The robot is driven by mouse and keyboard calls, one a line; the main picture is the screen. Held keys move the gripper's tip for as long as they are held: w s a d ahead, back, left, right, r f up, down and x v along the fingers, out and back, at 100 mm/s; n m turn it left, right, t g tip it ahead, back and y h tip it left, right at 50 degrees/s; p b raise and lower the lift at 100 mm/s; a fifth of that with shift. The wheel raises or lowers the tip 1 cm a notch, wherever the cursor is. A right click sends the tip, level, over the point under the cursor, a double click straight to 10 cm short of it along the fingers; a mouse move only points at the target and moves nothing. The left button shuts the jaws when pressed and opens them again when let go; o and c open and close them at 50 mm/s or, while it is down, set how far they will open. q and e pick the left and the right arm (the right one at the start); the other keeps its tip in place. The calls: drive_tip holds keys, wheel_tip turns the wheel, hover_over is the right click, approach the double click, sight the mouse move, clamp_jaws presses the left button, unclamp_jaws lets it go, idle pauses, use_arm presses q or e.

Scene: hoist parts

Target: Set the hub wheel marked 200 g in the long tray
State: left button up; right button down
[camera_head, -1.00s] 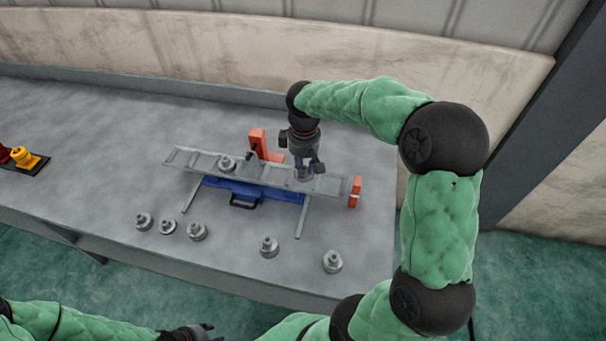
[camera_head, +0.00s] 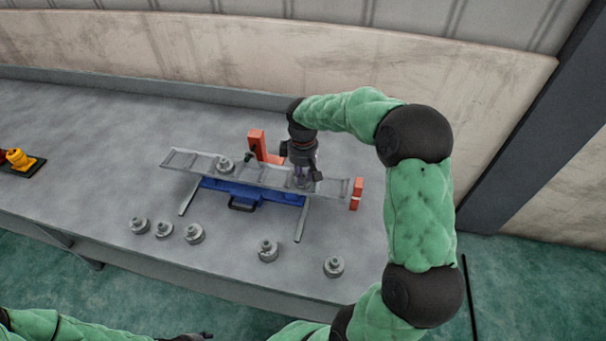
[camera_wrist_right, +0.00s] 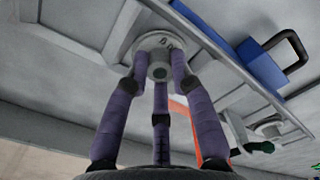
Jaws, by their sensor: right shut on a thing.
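My right gripper (camera_head: 304,184) is above the right part of the long tray (camera_head: 190,160), a grey ladder-like tray with several compartments. In the right wrist view its purple fingers (camera_wrist_right: 160,75) are shut on a grey round hub wheel (camera_wrist_right: 150,44), within the tray's outline. I cannot tell whether this wheel touches the tray floor. A mark on its rim shows but I cannot read it. Another hub wheel (camera_head: 225,164) sits in the tray's left part, also in the right wrist view (camera_wrist_right: 268,129). My left gripper (camera_head: 197,337) barely shows at the bottom edge.
Several loose hub wheels (camera_head: 194,233) stand in a row on the grey table (camera_head: 90,150), in front of the tray. A blue case (camera_head: 290,198) with a black handle lies under the tray. An orange bracket (camera_head: 257,142) stands behind it. A yellow part (camera_head: 19,159) is far left.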

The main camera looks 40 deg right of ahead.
sight(303, 176)
drive_tip(key=shift+f, duration=0.15)
drive_tip(key=c, duration=1.1)
unclamp_jaws()
drive_tip(key=shift+o, duration=0.2)
wheel_tip(303, 176, up, 12)
drive_tip(key=p, duration=0.3)
drive_tip(key=shift+p, duration=0.35)
